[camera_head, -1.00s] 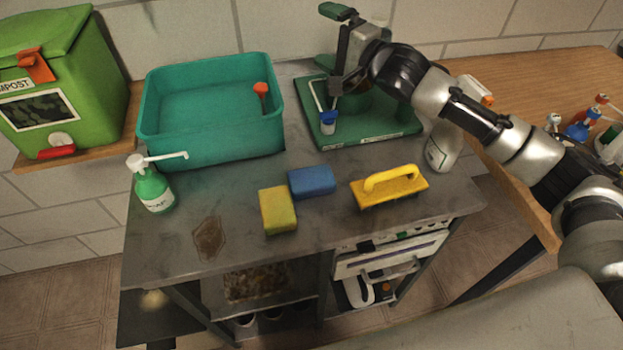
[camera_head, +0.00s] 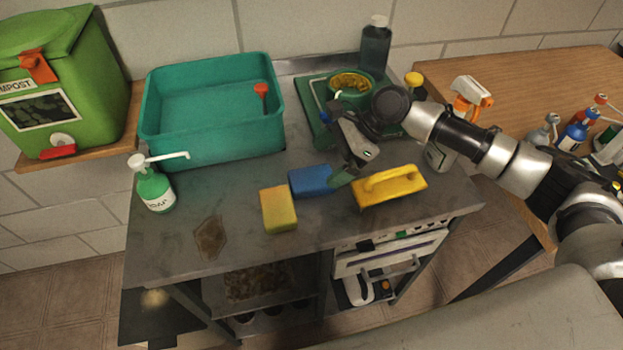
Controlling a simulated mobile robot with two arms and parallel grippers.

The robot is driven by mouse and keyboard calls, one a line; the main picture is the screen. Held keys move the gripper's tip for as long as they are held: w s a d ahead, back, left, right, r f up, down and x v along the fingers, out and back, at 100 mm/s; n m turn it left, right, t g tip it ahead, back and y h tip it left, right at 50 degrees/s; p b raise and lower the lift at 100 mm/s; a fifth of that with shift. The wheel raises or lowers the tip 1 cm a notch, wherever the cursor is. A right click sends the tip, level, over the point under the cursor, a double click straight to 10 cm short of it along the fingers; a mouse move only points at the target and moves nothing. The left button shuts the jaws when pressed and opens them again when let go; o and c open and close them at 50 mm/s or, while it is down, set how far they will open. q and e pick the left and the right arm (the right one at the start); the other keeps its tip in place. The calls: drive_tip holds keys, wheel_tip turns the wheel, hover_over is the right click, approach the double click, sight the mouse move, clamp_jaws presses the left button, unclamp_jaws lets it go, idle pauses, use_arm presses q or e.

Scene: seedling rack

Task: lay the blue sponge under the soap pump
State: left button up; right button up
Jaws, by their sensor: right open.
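The blue sponge (camera_head: 311,180) lies flat on the grey worktop, between a yellow sponge and a yellow-handled brush. The soap pump (camera_head: 155,190), a green bottle with a white label and white nozzle, stands upright at the left of the worktop, directly on it. My right gripper (camera_head: 341,177) is open and points down at the right end of the blue sponge. A green fingertip shows beside that end; whether it touches is unclear, and the other finger is hard to make out. My left gripper is out of view.
The yellow sponge (camera_head: 278,209) and yellow brush (camera_head: 390,187) lie close to the blue sponge. A teal basin (camera_head: 212,143) stands behind, with a green tray (camera_head: 312,112) to its right. A brown stain (camera_head: 210,238) marks the front left; worktop around it is clear.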

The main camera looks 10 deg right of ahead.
sight(310, 177)
drive_tip(key=shift+x, duration=3.05)
drive_tip(key=shift+s, duration=0.1)
drive_tip(key=c, duration=1.1)
drive_tip(key=shift+o, duration=0.2)
drive_tip(key=shift+d, duration=0.1)
